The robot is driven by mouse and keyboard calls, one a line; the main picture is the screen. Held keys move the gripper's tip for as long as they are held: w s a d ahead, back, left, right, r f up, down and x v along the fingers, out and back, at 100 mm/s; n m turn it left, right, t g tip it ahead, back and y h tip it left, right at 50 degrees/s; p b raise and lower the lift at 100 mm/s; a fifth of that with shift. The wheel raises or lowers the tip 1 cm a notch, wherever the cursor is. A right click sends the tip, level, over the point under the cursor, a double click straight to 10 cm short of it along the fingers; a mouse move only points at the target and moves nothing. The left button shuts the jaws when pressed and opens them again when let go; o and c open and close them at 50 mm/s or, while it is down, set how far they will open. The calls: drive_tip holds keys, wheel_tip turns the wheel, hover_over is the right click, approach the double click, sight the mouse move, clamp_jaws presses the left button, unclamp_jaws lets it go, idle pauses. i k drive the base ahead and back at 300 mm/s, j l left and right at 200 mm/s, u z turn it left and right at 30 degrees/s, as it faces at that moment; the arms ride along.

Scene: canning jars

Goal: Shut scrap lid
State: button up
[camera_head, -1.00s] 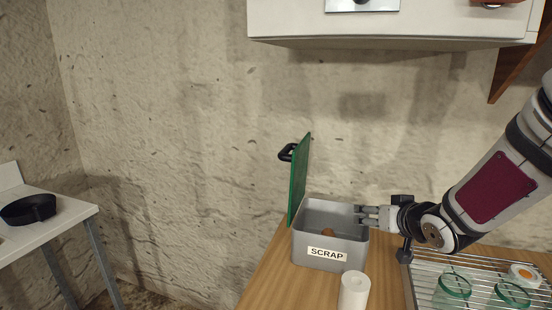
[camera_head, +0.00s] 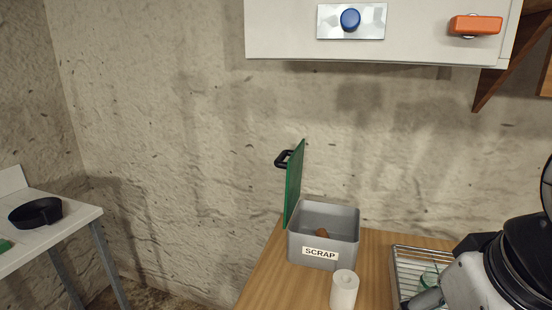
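The grey scrap bin (camera_head: 345,250), labelled SCRAP, stands on the wooden counter. Its green lid (camera_head: 294,183) is open, standing nearly upright on the bin's left side. A black handle (camera_head: 284,159) sticks out from the lid's left face. A brown object (camera_head: 321,232) lies inside the bin. My arm is at the lower right, away from the bin and lid. My gripper's fingers cannot be made out in this view, so its opening is hidden.
A white roll (camera_head: 344,289) stands in front of the bin. A wire rack (camera_head: 421,258) with a glass jar, partly hidden by my arm, is to the right. A wall cabinet (camera_head: 400,47) hangs above. A side table (camera_head: 82,219) with a black pan (camera_head: 36,213) is far left.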

sight(293, 167)
drive_tip(key=j+z, duration=0.3)
drive_tip(key=j, duration=0.8)
drive_tip(key=j+z, duration=0.25)
drive_tip(key=j, duration=0.9)
drive_tip(key=i+j+u, duration=0.25)
drive_tip(key=i+u, duration=0.25)
drive_tip(key=i+l, duration=0.05)
drive_tip(key=i, duration=0.05)
